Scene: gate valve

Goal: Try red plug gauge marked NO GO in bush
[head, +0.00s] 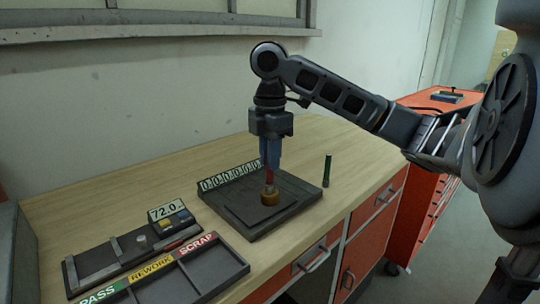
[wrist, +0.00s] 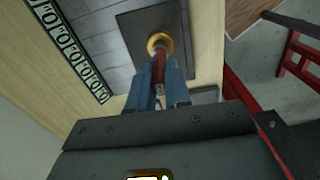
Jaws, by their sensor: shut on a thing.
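My gripper (head: 271,155) points down over the dark plate, its blue fingers shut on the red plug gauge (head: 269,176). The gauge hangs upright with its lower end at the brass bush (head: 270,197), which sits on the dark plate (head: 245,208). In the wrist view the red gauge (wrist: 160,68) runs between the blue fingers (wrist: 158,88) to the brass bush (wrist: 158,43). The gauge's lower end meets the bush's opening; I cannot tell how deep it is. The NO GO marking is not readable.
A tray marked PASS, REWORK and SCRAP (head: 175,280) lies at the front left. Behind it is a dark fixture (head: 128,258) with a 72.0 display (head: 166,211). A strip of round marks (head: 230,176) edges the plate. The bench (head: 120,200) is clear at the back left.

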